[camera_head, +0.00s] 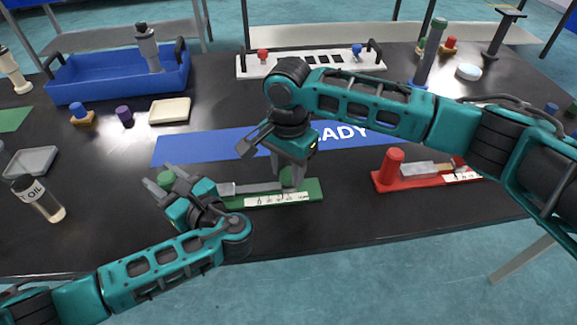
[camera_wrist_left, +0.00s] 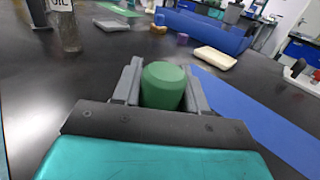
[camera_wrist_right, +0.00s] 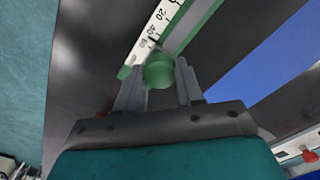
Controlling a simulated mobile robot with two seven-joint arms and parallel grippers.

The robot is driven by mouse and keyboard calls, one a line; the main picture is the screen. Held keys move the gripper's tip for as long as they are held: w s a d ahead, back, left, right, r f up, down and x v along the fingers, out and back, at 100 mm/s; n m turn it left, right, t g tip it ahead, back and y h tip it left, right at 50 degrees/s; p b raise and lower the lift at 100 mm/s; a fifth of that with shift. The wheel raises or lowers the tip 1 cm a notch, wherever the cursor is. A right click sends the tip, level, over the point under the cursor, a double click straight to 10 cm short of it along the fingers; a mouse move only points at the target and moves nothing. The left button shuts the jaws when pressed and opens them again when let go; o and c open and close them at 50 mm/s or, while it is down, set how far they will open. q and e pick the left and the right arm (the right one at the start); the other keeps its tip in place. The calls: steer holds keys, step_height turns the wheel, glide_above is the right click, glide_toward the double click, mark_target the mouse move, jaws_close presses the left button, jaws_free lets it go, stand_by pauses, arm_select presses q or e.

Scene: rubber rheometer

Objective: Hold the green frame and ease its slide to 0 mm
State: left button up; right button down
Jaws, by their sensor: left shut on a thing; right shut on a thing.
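The green frame (camera_head: 312,192) lies on the black table with a white scale strip along its near side; its scale also shows in the right wrist view (camera_wrist_right: 157,22). My left gripper (camera_head: 160,178) is shut on the green post (camera_wrist_left: 163,86) at the frame's left end. My right gripper (camera_head: 286,183) comes down from above and is shut on the green knob (camera_wrist_right: 158,70) of the slide, near the frame's right end. A grey bar (camera_head: 250,187) runs between the two grippers. The scale figures are too small to read the slide's position surely.
A red frame (camera_head: 393,168) with its own scale stands to the right. A blue READY mat (camera_head: 200,148) lies just behind the green frame. An oil bottle (camera_head: 38,198) and grey tray (camera_head: 32,162) are at left. A blue bin (camera_head: 110,86) stands at the back left.

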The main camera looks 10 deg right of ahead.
arm_select(q)
steer(key=shift+d, duration=0.1)
arm_select(e)
steer(key=shift+s+a, duration=0.1)
steer(key=shift+a, duration=2.65)
steer(key=c, duration=0.7)
jaws_free()
steer(key=shift+d, duration=0.1)
step_height(320, 180, up, 12)
